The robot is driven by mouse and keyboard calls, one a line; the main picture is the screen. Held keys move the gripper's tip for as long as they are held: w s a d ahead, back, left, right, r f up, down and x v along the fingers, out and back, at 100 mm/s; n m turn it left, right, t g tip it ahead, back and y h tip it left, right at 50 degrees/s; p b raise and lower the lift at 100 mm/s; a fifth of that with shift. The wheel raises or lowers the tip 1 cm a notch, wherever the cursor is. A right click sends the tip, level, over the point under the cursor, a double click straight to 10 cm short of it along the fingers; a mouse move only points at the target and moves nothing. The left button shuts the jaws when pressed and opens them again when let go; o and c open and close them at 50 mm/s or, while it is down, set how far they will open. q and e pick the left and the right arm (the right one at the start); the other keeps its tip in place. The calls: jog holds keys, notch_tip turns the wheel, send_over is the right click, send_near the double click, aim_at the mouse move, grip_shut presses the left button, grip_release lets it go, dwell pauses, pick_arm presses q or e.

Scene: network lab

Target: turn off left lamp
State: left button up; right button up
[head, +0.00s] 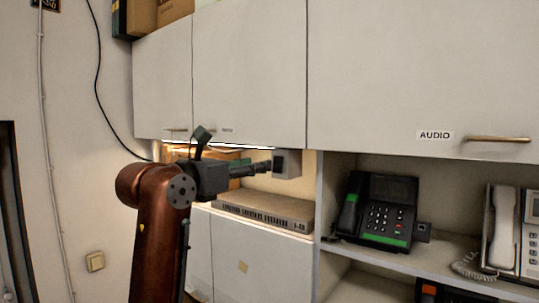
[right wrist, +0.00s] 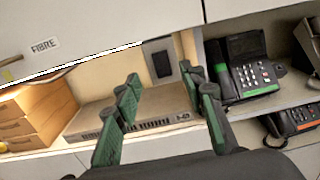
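The left lamp shows as a bright strip (head: 235,147) under the wall cabinet, and its lit edge also shows in the right wrist view (right wrist: 75,68). It looks lit. A grey box with a dark switch-like plate (right wrist: 162,64) hangs under the cabinet; it also shows in the head view (head: 290,163). My right gripper (head: 264,168) is just left of this box in the head view. In the right wrist view its green-padded fingers (right wrist: 161,76) are spread apart with nothing between them, the box lying beyond the tips. Contact cannot be told. My left gripper is not in view.
A flat rack device (head: 265,208) lies on the counter below the gripper. Wooden drawers (right wrist: 38,112) stand left of it. A black desk phone (head: 380,210) sits on the shelf to the right. The cabinet doors (head: 250,75) close off the space above.

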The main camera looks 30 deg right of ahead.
aim_at(277, 160)
jog(key=p+x, duration=0.3)
jog(key=x, duration=0.4)
jog(key=shift+w+d, duration=0.1)
jog(key=shift+d, duration=0.25)
jog(key=c, duration=0.4)
grip_shut()
